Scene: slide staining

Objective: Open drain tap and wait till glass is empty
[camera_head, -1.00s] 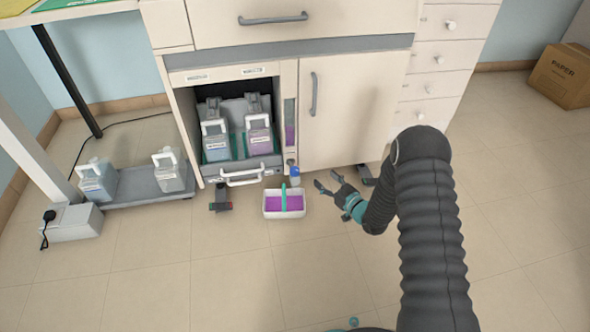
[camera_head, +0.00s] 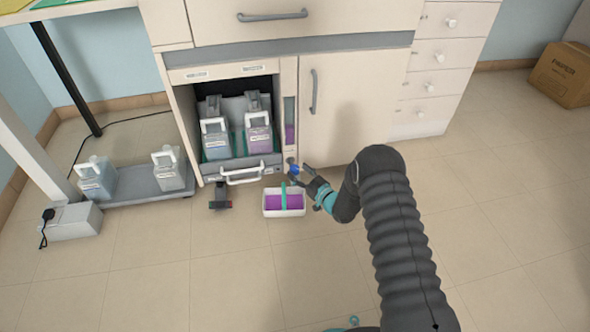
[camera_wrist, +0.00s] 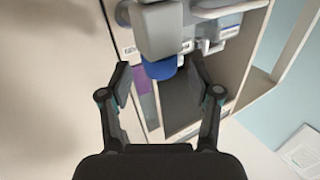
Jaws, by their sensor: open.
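The drain tap has a blue knob (camera_head: 294,171) low on the cabinet front, below a narrow upright sight glass (camera_head: 290,110). The glass shows purple in its lower part. A white tray (camera_head: 269,212) with purple contents and a teal handle stands on the floor below the tap. My gripper (camera_head: 298,176) is open at the tap, its fingers on either side of the knob or very near it. In the wrist view the blue knob (camera_wrist: 160,68) lies between my gripper's (camera_wrist: 160,75) spread fingertips, with gaps on both sides. I cannot tell whether the tap is turned.
An open cabinet bay holds two canisters, one blue-grey (camera_head: 216,140) and one purple (camera_head: 259,137), above a white pull handle (camera_head: 242,177). More canisters (camera_head: 97,180) stand on a low platform at left. A cardboard box (camera_head: 562,75) is at far right.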

